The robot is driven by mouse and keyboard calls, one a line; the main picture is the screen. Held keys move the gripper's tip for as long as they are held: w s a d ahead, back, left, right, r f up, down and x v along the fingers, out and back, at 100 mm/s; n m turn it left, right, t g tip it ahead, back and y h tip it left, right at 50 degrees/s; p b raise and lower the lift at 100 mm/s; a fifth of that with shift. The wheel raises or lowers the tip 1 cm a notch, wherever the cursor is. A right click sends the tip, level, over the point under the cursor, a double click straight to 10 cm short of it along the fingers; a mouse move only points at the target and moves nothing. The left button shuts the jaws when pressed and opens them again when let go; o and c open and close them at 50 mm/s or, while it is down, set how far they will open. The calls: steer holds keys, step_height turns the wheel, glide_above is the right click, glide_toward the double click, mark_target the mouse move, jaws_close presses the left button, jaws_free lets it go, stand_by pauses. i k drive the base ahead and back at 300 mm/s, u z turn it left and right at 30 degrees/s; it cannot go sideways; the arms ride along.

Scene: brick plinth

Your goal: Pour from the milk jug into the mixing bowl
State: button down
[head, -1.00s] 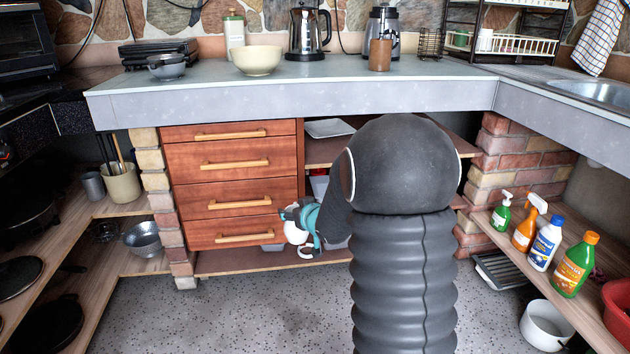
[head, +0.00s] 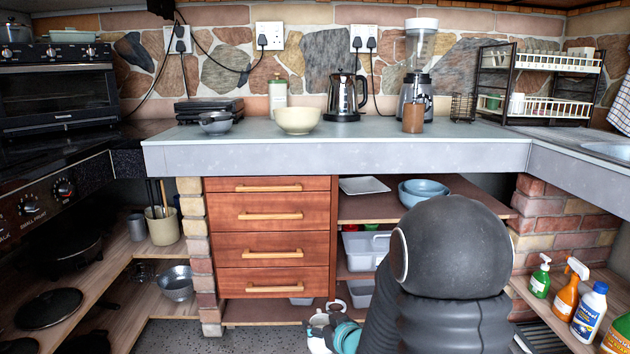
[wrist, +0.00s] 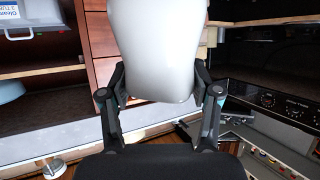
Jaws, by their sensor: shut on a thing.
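My gripper (wrist: 158,90) is shut on the white milk jug (wrist: 158,45), with one finger on each side of it. In the head view my gripper (head: 343,334) is low at the bottom edge, in front of the lower shelves, below counter height. The milk jug (head: 318,343) shows there only in part, and its contents are hidden. The cream mixing bowl (head: 297,121) stands upright on the counter, well above and behind my gripper. The inside of the bowl is mostly hidden.
The grey counter (head: 350,133) also holds a small grey pan (head: 215,122), a green-lidded canister (head: 278,97), a kettle (head: 342,98), a brown container (head: 413,117) and a blender (head: 421,70). Bare counter lies in front of the bowl. Drawers (head: 269,232) and shelves stand below.

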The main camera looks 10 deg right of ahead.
mark_target(293, 120)
steer(key=z, duration=0.45)
steer(key=k, duration=1.05)
steer(key=u, duration=0.2)
steer(key=i, duration=0.45)
steer(key=u, duration=0.6)
steer(key=i, duration=1.25)
steer(key=z, duration=0.65)
